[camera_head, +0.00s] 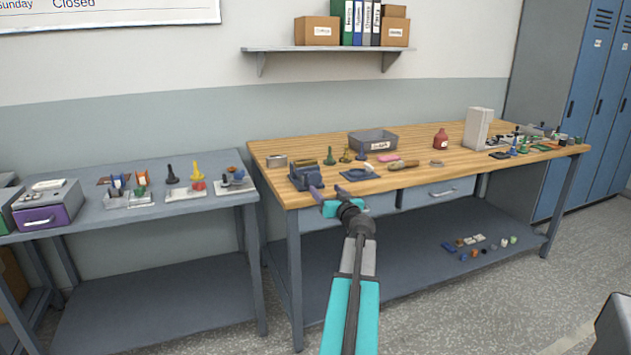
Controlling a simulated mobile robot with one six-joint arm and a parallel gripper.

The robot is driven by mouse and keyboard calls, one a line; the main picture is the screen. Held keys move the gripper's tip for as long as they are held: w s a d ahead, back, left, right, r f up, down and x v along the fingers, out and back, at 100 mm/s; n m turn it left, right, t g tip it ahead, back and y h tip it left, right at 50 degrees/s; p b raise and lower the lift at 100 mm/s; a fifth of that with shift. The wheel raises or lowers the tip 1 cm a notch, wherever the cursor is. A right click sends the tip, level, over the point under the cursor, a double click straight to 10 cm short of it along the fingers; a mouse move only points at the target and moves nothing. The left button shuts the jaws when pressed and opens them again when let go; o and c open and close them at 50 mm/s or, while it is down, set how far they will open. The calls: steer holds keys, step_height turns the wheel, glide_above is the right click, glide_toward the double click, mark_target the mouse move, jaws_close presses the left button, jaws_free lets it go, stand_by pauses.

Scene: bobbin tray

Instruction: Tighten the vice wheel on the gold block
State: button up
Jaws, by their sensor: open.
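A blue-grey vice (306,180) stands at the front left corner of the wooden workbench (430,171). A dull gold-brown block (303,166) shows at the top of the vice, apparently between its jaws. The wheel of the vice is too small to make out clearly and may be partly hidden by my gripper. My gripper (328,190) is open, with its two fingers spread, at the bench's front edge just right of and in front of the vice. I see nothing between the fingers. I cannot tell whether a finger touches the vice.
A blue plate with a pale piece (359,173) lies right of the vice. A grey table (150,215) is at left. Bare wood lies at the bench's middle front.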

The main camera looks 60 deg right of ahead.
mark_target(316, 179)
steer(key=shift+p+x, duration=0.9)
steer(key=shift+x, duration=4.05)
steer(key=c, duration=1.1)
steer(key=shift+o, duration=0.2)
steer(key=shift+f+m+b, duration=0.2)
steer(key=shift+m+b, duration=0.3)
steer(key=shift+b, duration=0.45)
steer(key=shift+m+b, duration=1.8)
steer(key=shift+b, duration=0.3)
steer(key=shift+r, duration=0.15)
steer(key=shift+r, duration=0.1)
